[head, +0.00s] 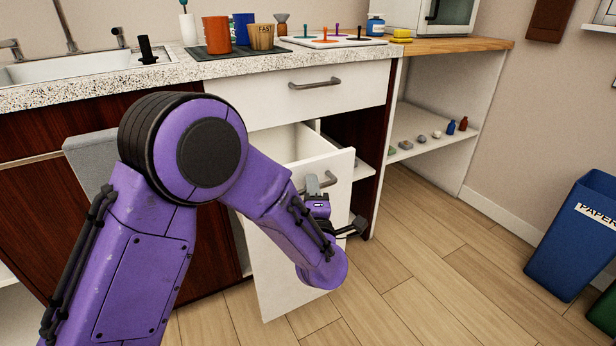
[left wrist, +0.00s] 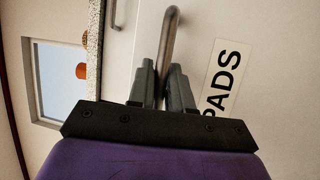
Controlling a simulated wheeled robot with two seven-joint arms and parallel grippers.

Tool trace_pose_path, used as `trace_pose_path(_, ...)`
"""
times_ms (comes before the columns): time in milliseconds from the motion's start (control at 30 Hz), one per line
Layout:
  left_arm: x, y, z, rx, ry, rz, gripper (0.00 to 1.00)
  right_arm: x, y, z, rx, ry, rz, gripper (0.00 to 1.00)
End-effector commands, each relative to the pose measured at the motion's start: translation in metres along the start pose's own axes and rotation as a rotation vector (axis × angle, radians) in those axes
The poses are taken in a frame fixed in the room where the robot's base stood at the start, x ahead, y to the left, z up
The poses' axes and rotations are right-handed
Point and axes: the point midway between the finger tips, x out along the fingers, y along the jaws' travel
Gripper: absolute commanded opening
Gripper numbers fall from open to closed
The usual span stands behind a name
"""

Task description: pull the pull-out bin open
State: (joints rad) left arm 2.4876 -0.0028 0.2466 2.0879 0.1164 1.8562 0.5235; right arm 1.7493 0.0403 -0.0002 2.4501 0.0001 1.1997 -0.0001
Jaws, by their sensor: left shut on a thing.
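The pull-out bin (head: 275,260) is a tall white-fronted unit under the counter. It stands out from the cabinet, and its open top shows behind the front panel. Its metal bar handle (head: 329,180) is near the top of the front and also shows in the left wrist view (left wrist: 171,30). My left gripper (head: 314,188) is at this handle, its grey fingers (left wrist: 163,85) on both sides of the bar, shut on it. My purple arm hides part of the bin front. A label reading "PADS" (left wrist: 222,78) shows on the panel in the left wrist view. My right gripper is not in view.
A shut white drawer (head: 300,95) is above the bin. The speckled counter (head: 80,90) holds cups, a sink and a white tray of droppers (head: 333,41). A shelf with small items (head: 410,145) is at right. A blue paper bin (head: 570,240) stands far right. The floor between is clear.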

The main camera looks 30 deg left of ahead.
Motion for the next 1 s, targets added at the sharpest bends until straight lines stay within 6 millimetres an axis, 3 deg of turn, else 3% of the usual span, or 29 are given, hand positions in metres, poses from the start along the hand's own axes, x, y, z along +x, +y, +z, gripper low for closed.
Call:
trace_pose_path(300, -0.036, 0.007, 0.018, 0.000, 0.013, -0.003, 0.00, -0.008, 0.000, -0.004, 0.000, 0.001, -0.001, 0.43)
trace_pose_path(733, -0.042, 0.007, 0.023, -0.002, 0.008, -0.003, 0.00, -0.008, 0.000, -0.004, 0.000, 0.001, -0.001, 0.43)
trace_pose_path(767, -0.042, 0.007, 0.023, -0.002, 0.008, -0.003, 0.22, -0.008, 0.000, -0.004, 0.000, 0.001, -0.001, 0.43)
trace_pose_path(800, -0.042, 0.007, 0.023, -0.002, 0.008, -0.003, 0.35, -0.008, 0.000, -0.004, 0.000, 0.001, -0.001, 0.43)
trace_pose_path(833, -0.042, 0.007, 0.023, -0.002, 0.007, -0.003, 0.40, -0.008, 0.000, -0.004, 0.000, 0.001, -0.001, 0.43)
trace_pose_path(1000, -0.042, 0.008, 0.025, -0.003, 0.003, -0.002, 0.40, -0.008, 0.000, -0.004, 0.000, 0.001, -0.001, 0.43)
